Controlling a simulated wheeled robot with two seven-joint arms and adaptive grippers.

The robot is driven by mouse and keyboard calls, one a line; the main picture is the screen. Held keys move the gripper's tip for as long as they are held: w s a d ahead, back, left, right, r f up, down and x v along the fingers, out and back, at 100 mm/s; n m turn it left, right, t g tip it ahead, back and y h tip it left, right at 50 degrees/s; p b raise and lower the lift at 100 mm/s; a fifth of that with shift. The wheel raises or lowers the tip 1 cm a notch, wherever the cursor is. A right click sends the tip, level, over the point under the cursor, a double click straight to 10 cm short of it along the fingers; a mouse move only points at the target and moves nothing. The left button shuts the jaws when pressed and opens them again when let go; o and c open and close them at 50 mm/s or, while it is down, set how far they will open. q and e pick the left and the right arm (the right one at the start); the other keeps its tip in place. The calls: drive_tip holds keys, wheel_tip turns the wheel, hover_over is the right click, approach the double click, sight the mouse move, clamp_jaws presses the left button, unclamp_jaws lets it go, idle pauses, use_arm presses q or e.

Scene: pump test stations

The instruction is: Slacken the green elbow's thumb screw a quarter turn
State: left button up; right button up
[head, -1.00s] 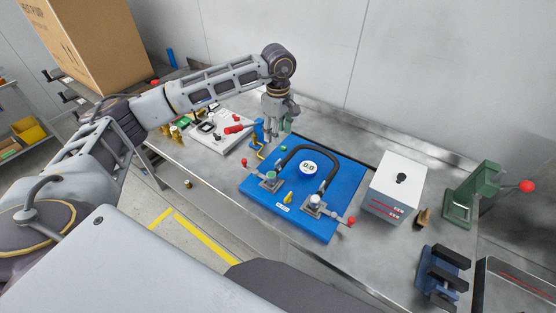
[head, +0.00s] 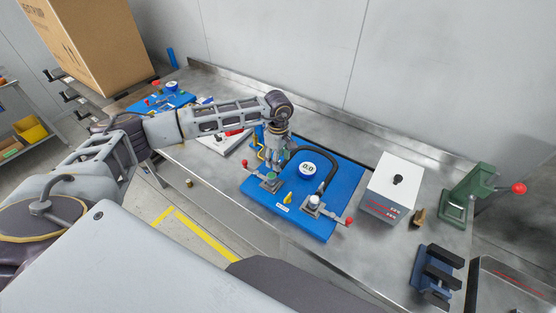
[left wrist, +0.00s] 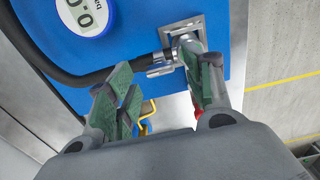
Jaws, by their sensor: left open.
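The blue test board (head: 318,222) carries a black hose looped between two fittings. My left gripper (head: 273,165) is open, pointing down just above and behind the green elbow. In the left wrist view its green-padded fingers (left wrist: 158,68) are spread. A metal fitting (left wrist: 181,42) at the hose end lies near the right finger, which partly hides it. A small metal lever-like part (left wrist: 160,70), perhaps the thumb screw, shows between the fingers. My right gripper is not visible.
A round gauge reading 0.0 (head: 308,168) sits beside the hose. Red-knobbed handles stick out at the board's left and right sides. A white box (head: 395,188) and a green press (head: 468,195) stand to the right. A yellow hook-like part (left wrist: 149,109) shows between the fingers.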

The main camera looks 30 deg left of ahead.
use_arm(q)
drive_tip(key=shift+f, duration=1)
drive_tip(key=c, duration=1)
